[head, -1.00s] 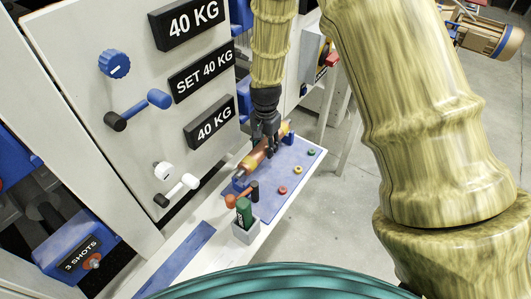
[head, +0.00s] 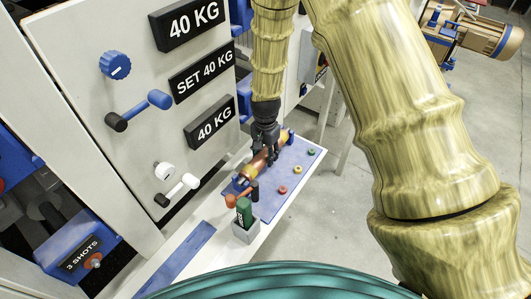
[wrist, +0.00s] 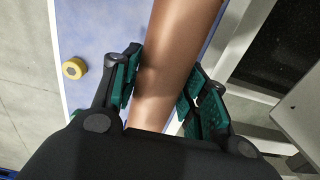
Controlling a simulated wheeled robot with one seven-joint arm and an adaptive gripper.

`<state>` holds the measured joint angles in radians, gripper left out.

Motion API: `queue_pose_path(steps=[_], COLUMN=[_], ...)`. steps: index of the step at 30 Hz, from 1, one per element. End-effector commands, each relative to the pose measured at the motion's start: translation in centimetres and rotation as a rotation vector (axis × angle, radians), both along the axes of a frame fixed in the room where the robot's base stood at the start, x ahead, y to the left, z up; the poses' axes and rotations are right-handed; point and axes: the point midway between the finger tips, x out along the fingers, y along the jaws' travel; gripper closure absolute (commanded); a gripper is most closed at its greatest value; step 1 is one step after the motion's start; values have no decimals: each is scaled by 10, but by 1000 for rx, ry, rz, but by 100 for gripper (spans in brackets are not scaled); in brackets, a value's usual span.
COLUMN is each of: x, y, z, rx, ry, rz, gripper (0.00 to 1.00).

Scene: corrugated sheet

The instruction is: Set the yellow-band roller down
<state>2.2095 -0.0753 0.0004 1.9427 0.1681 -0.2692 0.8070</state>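The yellow-band roller (head: 256,165) is a copper-brown cylinder with yellow near its ends. It lies lengthwise between two blue end supports (head: 291,136) on a blue mat, low and seemingly at their level; whether it rests on them I cannot tell. My gripper (head: 266,150) reaches down from above over its middle. In the wrist view the roller (wrist: 176,50) passes between the green finger pads (wrist: 162,88), which appear to touch both its sides. Its ends and yellow bands are outside the wrist view.
The blue mat (head: 284,206) carries small red, yellow (head: 297,170) and green buttons on its right. A grey holder (head: 245,233) with a green tool and an orange-black handle stand near the roller's front end. A panel with knobs and levers (head: 140,109) rises at left.

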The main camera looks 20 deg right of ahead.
Motion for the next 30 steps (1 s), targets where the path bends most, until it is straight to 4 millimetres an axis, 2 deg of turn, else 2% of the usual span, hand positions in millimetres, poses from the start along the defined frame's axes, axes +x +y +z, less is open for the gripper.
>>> queue_pose_path(steps=[1,2,11,16,20,30], x=[0,0,0,1,1,1], y=[0,0,0,0,0,0], z=[0,0,0,7,21,70], rx=[0,0,0,0,-1,0], ry=[0,0,0,-1,-2,-3], rz=[0,0,0,0,0,0], gripper=[42,37,37,37,37,37])
